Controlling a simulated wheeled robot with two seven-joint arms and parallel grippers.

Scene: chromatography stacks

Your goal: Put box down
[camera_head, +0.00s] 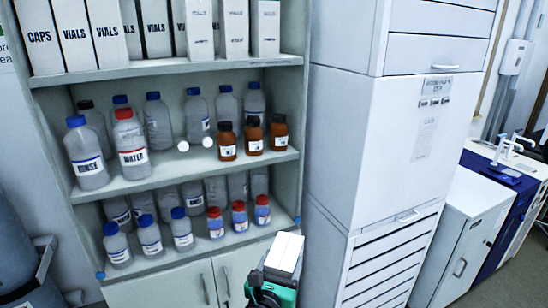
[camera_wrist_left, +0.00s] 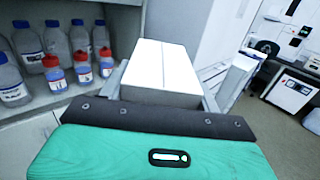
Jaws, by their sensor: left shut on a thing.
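A white box (camera_head: 285,252) is held at the bottom middle of the head view, in front of the shelf unit. It also shows in the left wrist view (camera_wrist_left: 162,72), with a seam along its top. My left gripper (camera_head: 278,272), with a green body, is shut on the box, and its fingers lie along the box's two sides. The box is in the air, clear of the shelves. My right gripper is in neither view.
A shelf unit (camera_head: 176,76) stands ahead. Its top shelf holds white boxes labelled VIALS and CAPS (camera_head: 77,35). The two shelves below hold bottles, including a red-capped WATER bottle (camera_head: 131,146) and brown bottles (camera_head: 253,138). A tall white cabinet (camera_head: 380,140) stands to the right.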

